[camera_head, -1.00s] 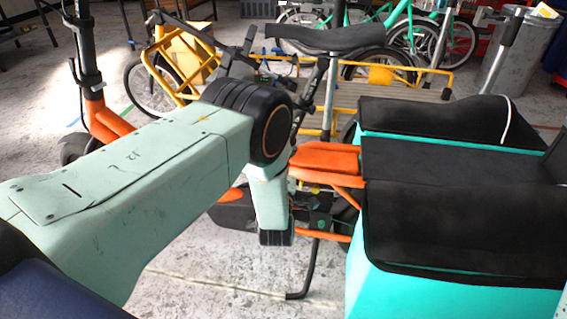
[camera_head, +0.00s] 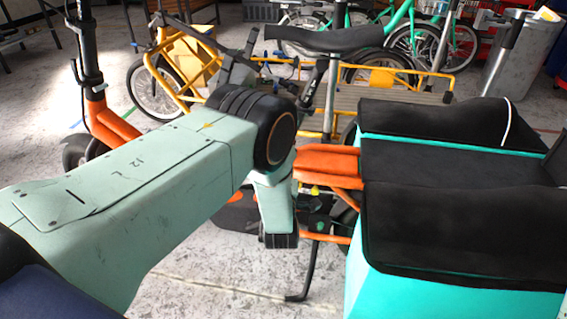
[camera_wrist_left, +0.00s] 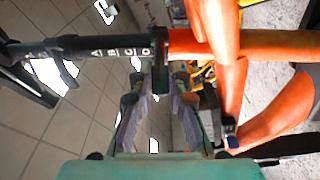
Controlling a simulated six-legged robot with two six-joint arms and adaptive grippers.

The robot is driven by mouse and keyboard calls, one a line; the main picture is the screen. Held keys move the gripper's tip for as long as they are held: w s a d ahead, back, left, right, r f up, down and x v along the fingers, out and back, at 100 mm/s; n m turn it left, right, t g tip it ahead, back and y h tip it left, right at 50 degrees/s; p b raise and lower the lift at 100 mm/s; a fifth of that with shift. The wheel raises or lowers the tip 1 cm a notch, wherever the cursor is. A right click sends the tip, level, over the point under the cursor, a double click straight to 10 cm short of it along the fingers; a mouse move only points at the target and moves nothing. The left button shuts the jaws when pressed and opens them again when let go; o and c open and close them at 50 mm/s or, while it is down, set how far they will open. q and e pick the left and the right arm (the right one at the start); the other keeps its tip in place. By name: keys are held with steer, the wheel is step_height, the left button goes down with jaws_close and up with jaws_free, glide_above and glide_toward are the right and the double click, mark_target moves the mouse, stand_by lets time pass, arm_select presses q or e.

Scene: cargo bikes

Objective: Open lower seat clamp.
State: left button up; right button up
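In the left wrist view, a black seat post (camera_wrist_left: 110,46) marked with letters runs across the top into an orange frame tube (camera_wrist_left: 260,46). A dark collar, apparently the lower clamp (camera_wrist_left: 161,66), sits where they meet. Another dark clamp-like fitting (camera_wrist_left: 55,47) is further left on the post. My left gripper (camera_wrist_left: 160,100) is open, its two fingers apart and pointing toward the collar. I cannot tell whether they touch it. My right gripper is in neither view.
In the head view, an orange bike frame (camera_head: 112,125) with a black post stands at left. A black saddle (camera_head: 325,39) is at the back middle. A turquoise cargo box (camera_head: 385,290) with black covers fills the right. A black kickstand (camera_head: 305,285) stands on the floor. A grey bin (camera_head: 525,60) stands behind.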

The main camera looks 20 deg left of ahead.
arm_select(q)
steer(key=o, duration=0.4)
steer(key=shift+o, duration=0.2)
steer(key=v, duration=1.2)
steer(key=shift+d, duration=0.1)
